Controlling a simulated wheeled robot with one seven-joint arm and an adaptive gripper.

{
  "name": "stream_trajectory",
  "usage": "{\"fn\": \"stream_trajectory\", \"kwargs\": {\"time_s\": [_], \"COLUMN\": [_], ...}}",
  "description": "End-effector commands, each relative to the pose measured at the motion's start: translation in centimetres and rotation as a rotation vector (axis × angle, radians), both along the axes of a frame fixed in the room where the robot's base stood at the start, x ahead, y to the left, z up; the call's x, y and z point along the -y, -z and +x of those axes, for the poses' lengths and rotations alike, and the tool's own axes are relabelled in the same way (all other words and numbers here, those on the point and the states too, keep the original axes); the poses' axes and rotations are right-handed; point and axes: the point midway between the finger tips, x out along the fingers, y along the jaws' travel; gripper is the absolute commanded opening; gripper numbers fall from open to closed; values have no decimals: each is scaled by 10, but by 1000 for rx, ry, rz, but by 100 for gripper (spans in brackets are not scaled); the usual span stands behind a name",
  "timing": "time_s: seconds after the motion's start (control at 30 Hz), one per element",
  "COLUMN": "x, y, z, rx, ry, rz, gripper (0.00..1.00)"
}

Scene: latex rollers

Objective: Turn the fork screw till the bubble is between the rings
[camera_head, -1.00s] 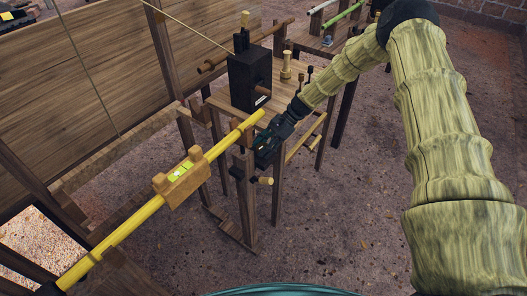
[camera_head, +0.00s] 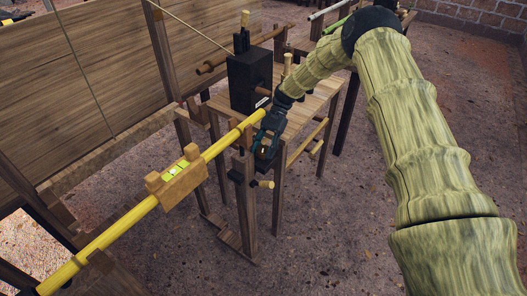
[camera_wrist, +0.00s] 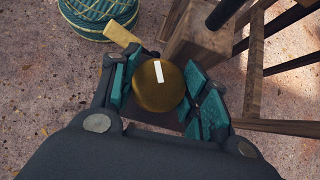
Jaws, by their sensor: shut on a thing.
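A yellow roller (camera_head: 120,228) runs from the lower left up to the post by the bench. A wooden block with a spirit level (camera_head: 176,171) sits on it; its green vial shows, but the bubble's place between the rings is too small to tell. My gripper (camera_head: 266,150) is at the roller's far end, beside the wooden post, its wrist above it. In the wrist view my gripper (camera_wrist: 160,92) has its teal-padded fingers on both sides of a round brass-coloured knob, the fork screw (camera_wrist: 158,86), and is shut on it. The screw's shaft is hidden below the knob.
A wooden bench (camera_head: 303,112) with a black box (camera_head: 250,82) stands just behind the gripper. A light peg (camera_head: 263,184) sticks out below the gripper. A large wooden panel (camera_head: 70,80) stands at the left. The floor (camera_head: 330,225) in front is clear.

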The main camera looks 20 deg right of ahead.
Motion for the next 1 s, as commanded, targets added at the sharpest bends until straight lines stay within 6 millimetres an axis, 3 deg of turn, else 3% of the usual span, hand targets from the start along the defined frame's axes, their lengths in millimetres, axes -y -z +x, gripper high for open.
{"fn": "stream_trajectory", "kwargs": {"time_s": [0.4, 0.43, 0.53, 1.0], "x": [0, 0, 0, 6], "y": [1, 1, 1, -7], "z": [-1, -1, -1, 5], "rx": [-3, -3, -2, 1], "ry": [-6, -6, -6, -4], "rz": [0, 0, 0, -1], "gripper": [22, 51, 66, 66]}}
